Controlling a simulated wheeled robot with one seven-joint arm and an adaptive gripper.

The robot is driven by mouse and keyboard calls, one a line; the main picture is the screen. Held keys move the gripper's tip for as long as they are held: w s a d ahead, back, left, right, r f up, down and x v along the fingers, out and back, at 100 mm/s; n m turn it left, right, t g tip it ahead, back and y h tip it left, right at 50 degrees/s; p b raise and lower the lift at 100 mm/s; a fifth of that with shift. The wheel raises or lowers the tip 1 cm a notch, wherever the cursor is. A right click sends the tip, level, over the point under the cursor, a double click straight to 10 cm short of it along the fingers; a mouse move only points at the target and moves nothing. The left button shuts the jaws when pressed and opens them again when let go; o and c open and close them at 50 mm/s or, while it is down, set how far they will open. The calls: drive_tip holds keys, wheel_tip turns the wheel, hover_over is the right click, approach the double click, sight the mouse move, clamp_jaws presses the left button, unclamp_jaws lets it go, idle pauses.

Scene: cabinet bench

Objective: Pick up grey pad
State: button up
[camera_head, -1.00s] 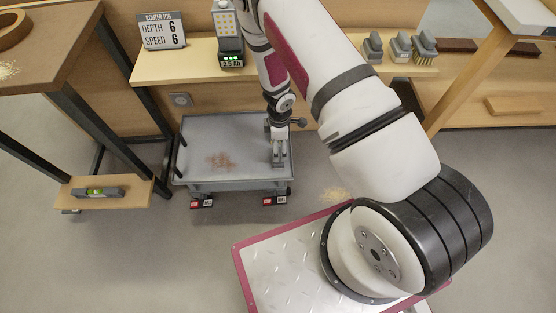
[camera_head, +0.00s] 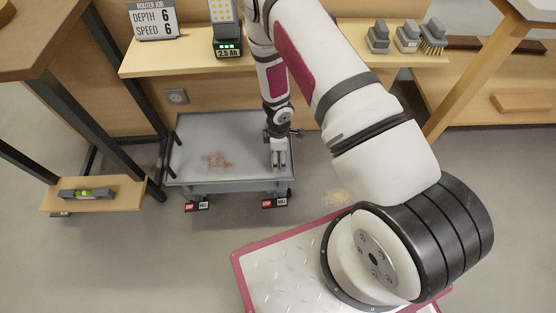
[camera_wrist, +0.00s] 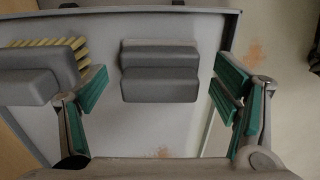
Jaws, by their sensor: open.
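In the wrist view a dark grey block-shaped pad (camera_wrist: 160,72), stepped along its length, lies between my two fingers, apart from both. My gripper (camera_wrist: 160,100) is open, its green-faced fingers on either side of the pad. In the head view my gripper (camera_head: 279,158) points down over the right part of the grey cart (camera_head: 232,175). The pad between the fingers cannot be made out there. Two similar grey blocks (camera_head: 378,37) (camera_head: 407,37) stand on the wooden shelf at the back right.
A grey brush with yellow bristles (camera_wrist: 40,72) is close beside my left finger in the wrist view. The shelf also holds a brush (camera_head: 433,38), a charger (camera_head: 227,40) and a sign (camera_head: 153,20). A wooden table (camera_head: 45,40) stands left. Open floor lies in front of the cart.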

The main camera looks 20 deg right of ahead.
sight(279, 154)
drive_tip(key=shift+f, duration=0.1)
drive_tip(key=c, duration=1.3)
drive_tip(key=shift+o, duration=0.2)
wheel_tip(279, 154, up, 4)
drive_tip(key=p, duration=0.3)
drive_tip(key=shift+f, duration=0.25)
drive_tip(key=shift+s+b, duration=0.5)
drive_tip(key=shift+b, duration=0.4)
drive_tip(key=shift+s+b, duration=0.9)
drive_tip(key=shift+b, duration=0.3)
drive_tip(key=s+r, duration=0.1)
drive_tip(key=s, duration=1.2)
drive_tip(key=shift+r+b, duration=0.25)
drive_tip(key=shift+b, duration=0.1)
drive_tip(key=shift+s, duration=0.1)
